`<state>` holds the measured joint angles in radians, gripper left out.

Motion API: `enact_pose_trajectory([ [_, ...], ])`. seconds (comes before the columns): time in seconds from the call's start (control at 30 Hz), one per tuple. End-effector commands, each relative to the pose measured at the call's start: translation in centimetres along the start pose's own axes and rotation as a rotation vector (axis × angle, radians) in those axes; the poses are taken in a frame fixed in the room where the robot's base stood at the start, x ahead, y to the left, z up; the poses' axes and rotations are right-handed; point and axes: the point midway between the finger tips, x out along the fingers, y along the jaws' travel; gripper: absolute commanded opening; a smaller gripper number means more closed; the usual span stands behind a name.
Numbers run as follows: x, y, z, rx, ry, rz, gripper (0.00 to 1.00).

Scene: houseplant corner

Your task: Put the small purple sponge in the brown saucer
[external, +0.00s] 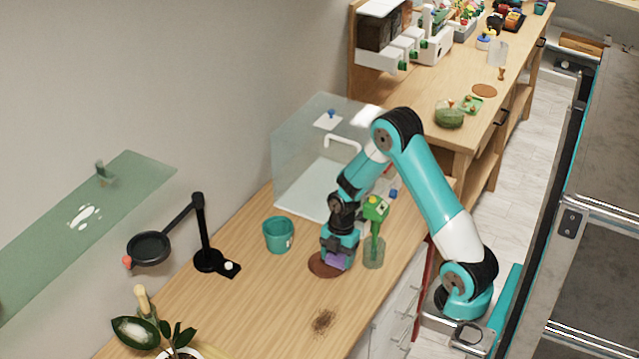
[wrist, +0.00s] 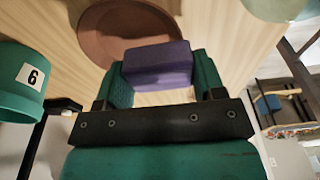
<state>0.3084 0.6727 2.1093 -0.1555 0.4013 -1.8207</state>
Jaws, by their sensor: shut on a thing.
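The small purple sponge (wrist: 157,65) is held between the two teal fingers of my gripper (wrist: 160,80) in the wrist view. In the external view my gripper (external: 338,258) points down with the sponge (external: 336,263) at its tip. The brown saucer (external: 318,267) lies on the wooden counter just below and to the left of the sponge. In the wrist view the saucer (wrist: 128,25) shows behind the sponge, which covers part of it. I cannot tell whether the sponge touches the saucer.
A teal pot (external: 278,236) stands left of my gripper, and it shows with a number 6 in the wrist view (wrist: 20,85). A dark patch (external: 323,320) marks the otherwise clear front counter.

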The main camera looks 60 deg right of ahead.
Motion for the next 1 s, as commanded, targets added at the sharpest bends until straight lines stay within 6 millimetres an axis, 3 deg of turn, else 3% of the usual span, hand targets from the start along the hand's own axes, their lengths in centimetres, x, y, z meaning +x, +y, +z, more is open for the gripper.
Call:
enact_pose_trajectory([
  [0.63, 1.6, 0.0, 0.2, 0.0, -0.001, 0.001, 0.41],
  [0.67, 1.5, 0.0, 0.2, 0.0, -0.001, 0.001, 0.68],
  [0.77, 1.4, 0.0, 0.2, 0.0, -0.001, 0.001, 0.88],
  [1.0, 1.4, 0.0, 0.2, 0.0, -0.001, 0.001, 0.88],
])
